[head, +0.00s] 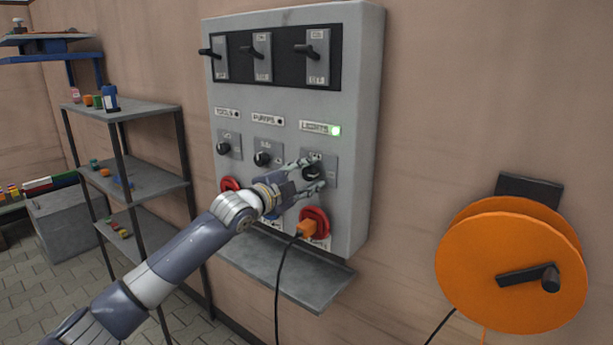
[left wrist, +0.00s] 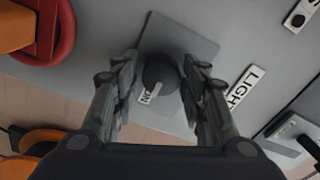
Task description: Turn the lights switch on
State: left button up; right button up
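The lights switch is a dark round knob on a grey square plate (head: 329,168), in the right column of the wall panel below the LIGHTS label (head: 314,126). The green lamp (head: 335,130) beside that label is lit. My left gripper (head: 314,174) is at the knob, with a finger on either side of it. In the left wrist view the knob (left wrist: 160,72) sits between the two open fingers (left wrist: 159,85), with a gap visible on each side. Its pale pointer mark points down-left towards a small, partly hidden label (left wrist: 146,97). My right gripper is not in view.
The grey panel (head: 365,120) also has levers along the top, two other knobs (head: 262,158) and red sockets. An orange plug (head: 306,229) with a hanging cable sits in the right socket (head: 316,217), just below my gripper. A grey ledge (head: 285,275) juts out underneath. An orange reel (head: 510,265) hangs right.

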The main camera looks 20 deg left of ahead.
pick_arm(q)
jog(key=v, duration=1.2)
dwell(0.6)
